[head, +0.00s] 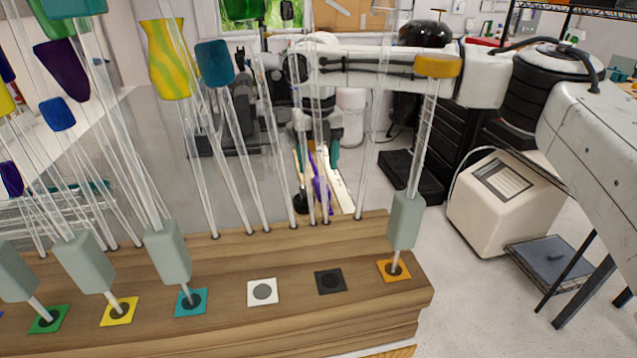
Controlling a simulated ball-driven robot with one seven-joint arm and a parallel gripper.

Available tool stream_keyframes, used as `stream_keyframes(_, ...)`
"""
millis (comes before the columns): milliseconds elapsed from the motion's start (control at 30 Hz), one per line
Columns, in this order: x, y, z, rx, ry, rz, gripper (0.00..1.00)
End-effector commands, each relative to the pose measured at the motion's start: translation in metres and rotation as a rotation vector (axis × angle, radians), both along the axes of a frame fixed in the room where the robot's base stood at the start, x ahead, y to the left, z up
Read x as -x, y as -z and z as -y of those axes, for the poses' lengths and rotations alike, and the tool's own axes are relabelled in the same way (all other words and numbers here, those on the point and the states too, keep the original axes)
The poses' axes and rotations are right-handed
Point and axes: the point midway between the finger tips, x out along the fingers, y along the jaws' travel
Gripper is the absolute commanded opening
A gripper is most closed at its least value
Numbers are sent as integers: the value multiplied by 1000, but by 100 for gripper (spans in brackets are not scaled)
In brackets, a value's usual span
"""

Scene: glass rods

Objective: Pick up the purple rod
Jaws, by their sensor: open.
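A dark purple piece (62,68) tops a clear glass rod at the upper left, among other crowded rods. A smaller purple piece (12,178) shows at the left edge, partly cut off. I cannot tell for sure which is the task's purple rod. My gripper (316,150) hangs beyond the wooden rack, open and pointing down, seen partly through the clear rods. It is well to the right of both purple pieces and touches neither. A thin purple strip (319,190) shows just below it, behind the rods; what it belongs to is unclear.
The wooden rack (345,245) holds clear rods. Front squares include green, yellow, teal and orange with rods; the white square (262,292) and black square (331,281) are bare. An orange-topped rod (438,66) stands at the right end. A cream box (503,200) stands farther right.

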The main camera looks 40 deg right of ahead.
Motion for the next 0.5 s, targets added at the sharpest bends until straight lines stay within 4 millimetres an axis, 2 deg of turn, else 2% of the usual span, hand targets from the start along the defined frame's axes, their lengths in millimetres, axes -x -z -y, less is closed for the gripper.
stream_keyframes(400,2,45,6,0,0,-1,60)
stream_keyframes(500,2,51,6,0,0,0,60)
